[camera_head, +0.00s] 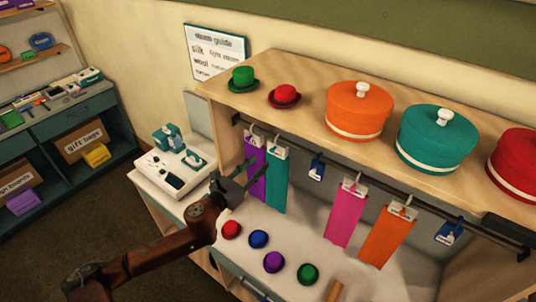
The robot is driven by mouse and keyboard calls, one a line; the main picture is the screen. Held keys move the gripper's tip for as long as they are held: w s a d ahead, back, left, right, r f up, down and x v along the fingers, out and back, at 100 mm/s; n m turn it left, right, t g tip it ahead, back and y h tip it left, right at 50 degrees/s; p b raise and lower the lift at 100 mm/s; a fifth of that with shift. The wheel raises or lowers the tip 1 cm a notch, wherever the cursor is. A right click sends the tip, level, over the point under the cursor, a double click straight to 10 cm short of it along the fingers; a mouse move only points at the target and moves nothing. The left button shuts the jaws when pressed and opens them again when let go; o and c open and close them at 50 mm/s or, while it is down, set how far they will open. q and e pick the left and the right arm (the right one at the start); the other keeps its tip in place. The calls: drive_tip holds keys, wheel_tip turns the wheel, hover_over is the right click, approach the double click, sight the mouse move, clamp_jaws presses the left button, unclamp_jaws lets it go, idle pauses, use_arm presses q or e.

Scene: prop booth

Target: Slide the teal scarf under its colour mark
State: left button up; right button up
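The teal scarf (276,185) hangs from a clip on the dark rail (410,198), just right of a purple scarf (256,178). A pink scarf (345,216) and an orange scarf (386,240) hang further right. No mark is clearly labelled as the teal one; a teal round box (437,138) with a white knob stands on the shelf above, right of the teal scarf. My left gripper (256,171) has its fingers apart, by the purple and teal scarves; I cannot tell whether it touches them. My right gripper is not in view.
Blue tags (316,168) (449,232) hang on the rail. An orange box (358,110) and small green (243,79) and red (285,96) hats stand on the wooden shelf. Several small coloured round items (273,262) lie on the counter below. A white side stand (170,173) is at left.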

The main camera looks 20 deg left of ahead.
sight(271, 151)
use_arm(q)
drive_tip(key=p+x, duration=0.1)
drive_tip(key=x, duration=0.6)
drive_tip(key=shift+s+f, duration=0.1)
drive_tip(key=shift+c, duration=0.4)
clamp_jaws()
